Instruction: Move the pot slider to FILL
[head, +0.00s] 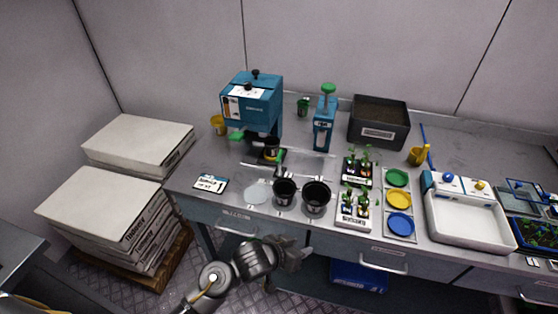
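The blue dispensing machine (252,103) stands at the back left of the metal bench. Below and in front of it, a small dark pot (271,148) sits on what looks like the pot slider (279,157), with green and yellow parts, by metal rails. Any FILL marking is too small to read. My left gripper (292,254) is in front of the bench's front edge, at the lower middle of the view, apart from the slider and holding nothing that I can make out. Its finger opening is unclear. My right gripper is not in view.
Two black pots (316,196) and a pale disc (256,193) lie between the bench front and the slider. A blue press (324,122), a seedling tray (354,209), a soil bin (379,121) and a white basin (470,218) stand rightward. Stacked sacks (100,215) are left.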

